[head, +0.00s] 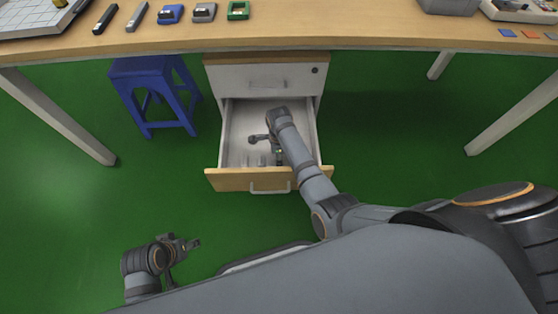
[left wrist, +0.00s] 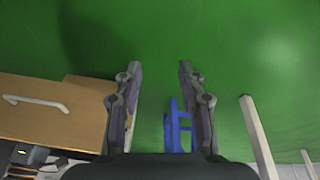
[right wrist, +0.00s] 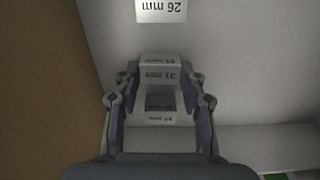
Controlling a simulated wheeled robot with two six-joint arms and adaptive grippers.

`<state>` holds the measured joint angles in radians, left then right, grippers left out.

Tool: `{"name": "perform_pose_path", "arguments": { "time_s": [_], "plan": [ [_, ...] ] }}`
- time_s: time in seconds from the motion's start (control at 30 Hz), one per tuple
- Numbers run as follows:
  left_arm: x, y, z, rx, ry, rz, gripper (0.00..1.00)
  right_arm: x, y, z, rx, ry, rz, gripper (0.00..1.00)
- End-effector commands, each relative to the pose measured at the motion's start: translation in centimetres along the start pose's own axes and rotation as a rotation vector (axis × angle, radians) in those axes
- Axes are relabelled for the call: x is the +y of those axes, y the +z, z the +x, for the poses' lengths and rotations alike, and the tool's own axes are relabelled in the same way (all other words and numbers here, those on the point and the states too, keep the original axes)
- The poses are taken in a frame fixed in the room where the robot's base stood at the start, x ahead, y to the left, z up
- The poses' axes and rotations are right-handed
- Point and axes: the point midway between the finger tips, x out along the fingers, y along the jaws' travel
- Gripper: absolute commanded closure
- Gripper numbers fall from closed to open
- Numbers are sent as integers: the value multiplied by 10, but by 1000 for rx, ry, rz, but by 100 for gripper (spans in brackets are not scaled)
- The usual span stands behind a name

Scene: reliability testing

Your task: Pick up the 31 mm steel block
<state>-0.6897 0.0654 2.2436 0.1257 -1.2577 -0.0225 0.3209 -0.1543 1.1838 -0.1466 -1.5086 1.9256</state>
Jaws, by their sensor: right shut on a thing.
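The 31 mm steel block (right wrist: 160,72) is a pale block with its printed label upside down in the right wrist view. My right gripper (right wrist: 160,84) is shut on it, a finger on each side, inside the open drawer (head: 226,180). In the head view my right wrist largely hides the held block. A block marked 26 mm (right wrist: 162,10) lies ahead of the fingertips. My left gripper (head: 186,244) is open and empty; its spread fingers (left wrist: 160,72) show in the left wrist view.
The drawer sits under the table (head: 330,38), whose top holds several small devices. Small blocks (head: 261,160) stand near the drawer front. A blue stool (head: 150,95) is left of the drawer unit. The green floor around is mostly clear.

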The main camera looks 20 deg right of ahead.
Motion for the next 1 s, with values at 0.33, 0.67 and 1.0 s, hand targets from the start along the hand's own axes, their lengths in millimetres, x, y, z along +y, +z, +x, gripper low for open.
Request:
{"name": "perform_pose_path", "arguments": {
  "time_s": [0.33, 0.67, 1.0],
  "plan": [
    [0, 1, -4, -10, -2, 0, 60, 0, 0, -5, -1, 0, 0, 100],
    [-13, -4, -50, -187, -64, 1, 60, 0, 0, -40, 0, 0, 0, 100],
    [-43, 28, 49, -176, -107, -15, 60, 0, 0, -68, 0, 0, 0, 100]
  ]
}}
